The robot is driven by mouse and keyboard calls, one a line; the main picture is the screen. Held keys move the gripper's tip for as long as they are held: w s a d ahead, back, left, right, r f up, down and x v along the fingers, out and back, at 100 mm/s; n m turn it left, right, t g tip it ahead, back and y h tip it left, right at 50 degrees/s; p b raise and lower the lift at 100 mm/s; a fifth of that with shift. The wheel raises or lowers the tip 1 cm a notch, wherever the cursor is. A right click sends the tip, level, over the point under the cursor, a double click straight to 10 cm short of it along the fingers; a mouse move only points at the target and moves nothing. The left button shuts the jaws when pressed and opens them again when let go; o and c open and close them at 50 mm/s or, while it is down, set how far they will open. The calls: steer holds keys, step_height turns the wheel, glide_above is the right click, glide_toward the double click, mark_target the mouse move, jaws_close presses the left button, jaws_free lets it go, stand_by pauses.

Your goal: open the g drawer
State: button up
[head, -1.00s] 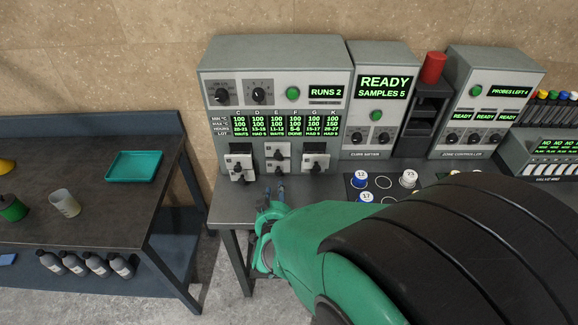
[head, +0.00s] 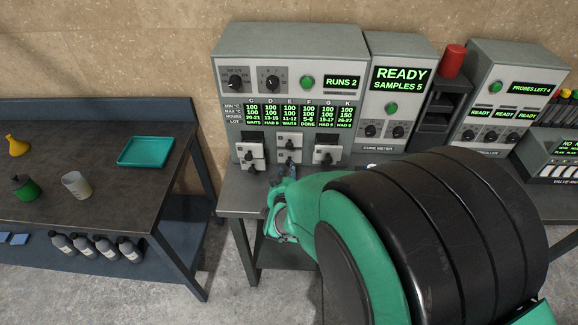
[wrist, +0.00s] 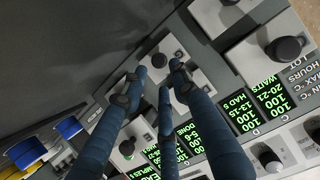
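The grey press cabinet (head: 225,75) has lit columns C, D, E, F, G and K. Below them are three groups of small white drawer fronts with black knobs. The right group (head: 328,155) sits under the G and K columns; I cannot read drawer letters. The middle group (head: 289,143) is under E and F. All look shut. My gripper (head: 286,167) is just below and in front of the middle group. In the wrist view its blue fingers (wrist: 158,82) are spread, overlapping the middle group's front (wrist: 166,50). Nothing is held. The right group's knob (wrist: 127,147) shows partly behind a finger.
The cure meter (head: 390,85) stands right of the cabinet, with a red cylinder (head: 452,60) farther right. A dark side table (head: 100,195) at left holds a teal tray (head: 146,151), a beaker and bottles.

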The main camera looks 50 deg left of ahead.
mark_target(289, 163)
steer(key=shift+b+x, duration=0.55)
steer(key=shift+x, duration=2.7)
steer(key=shift+r, duration=0.1)
jaws_close()
